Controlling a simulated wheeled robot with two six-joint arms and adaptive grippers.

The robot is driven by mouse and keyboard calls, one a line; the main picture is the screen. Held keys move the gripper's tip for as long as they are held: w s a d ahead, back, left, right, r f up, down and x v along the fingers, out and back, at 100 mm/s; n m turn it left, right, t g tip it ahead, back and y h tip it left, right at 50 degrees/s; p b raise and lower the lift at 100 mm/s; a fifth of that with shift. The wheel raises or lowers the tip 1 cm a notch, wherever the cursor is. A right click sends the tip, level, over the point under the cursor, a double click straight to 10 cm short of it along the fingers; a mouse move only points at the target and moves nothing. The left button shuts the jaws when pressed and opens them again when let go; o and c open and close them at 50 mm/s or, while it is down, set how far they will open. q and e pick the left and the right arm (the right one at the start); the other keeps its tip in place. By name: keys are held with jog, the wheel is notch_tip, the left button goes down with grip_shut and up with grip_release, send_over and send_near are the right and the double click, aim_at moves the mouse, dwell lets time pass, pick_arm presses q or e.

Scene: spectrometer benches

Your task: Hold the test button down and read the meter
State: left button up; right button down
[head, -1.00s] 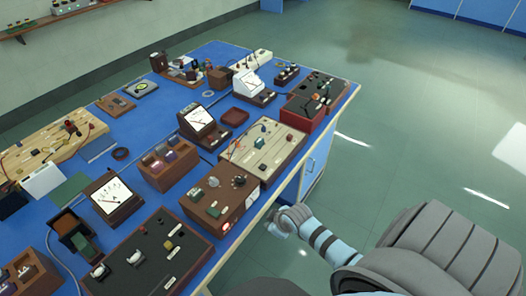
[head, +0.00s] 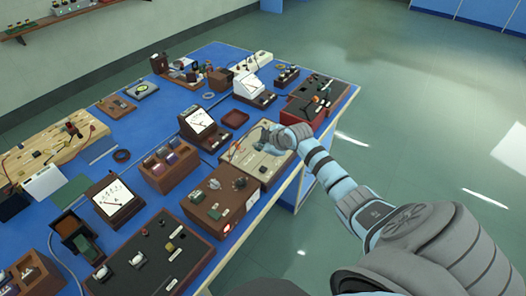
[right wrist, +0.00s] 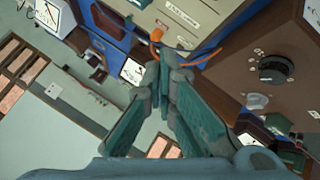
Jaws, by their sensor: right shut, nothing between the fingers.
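My right gripper (head: 264,146) is over the light board (head: 262,174) near the bench's right edge. Its fingers are shut and empty in the right wrist view (right wrist: 165,62). The gripper covers part of the board; contact cannot be told. I cannot pick out the test button for sure; it may be hidden behind the gripper. Several dial meters stand on the bench: one behind the board (head: 200,122), one white-cased farther back (head: 248,84), one at front left (head: 114,196). Their readings are too small to tell. My left gripper is not in view.
A brown box with a black knob (head: 239,184) stands in front of the board; the knob also shows in the right wrist view (right wrist: 272,68). An orange wire (right wrist: 195,58) runs close to the fingertips. The floor right of the bench (head: 420,120) is clear.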

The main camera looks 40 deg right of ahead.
aim_at(262, 170)
notch_tip(262, 170, down, 9)
jog(key=b, duration=0.7)
dwell(1.1)
jog(key=shift+f+b, duration=0.4)
jog(key=shift+b, duration=0.05)
jog(key=shift+f+b, duration=0.35)
jog(key=shift+f, duration=0.1)
dwell(0.5)
dwell(2.1)
jog(key=shift+r+p, duration=0.9)
jog(key=shift+r, duration=0.05)
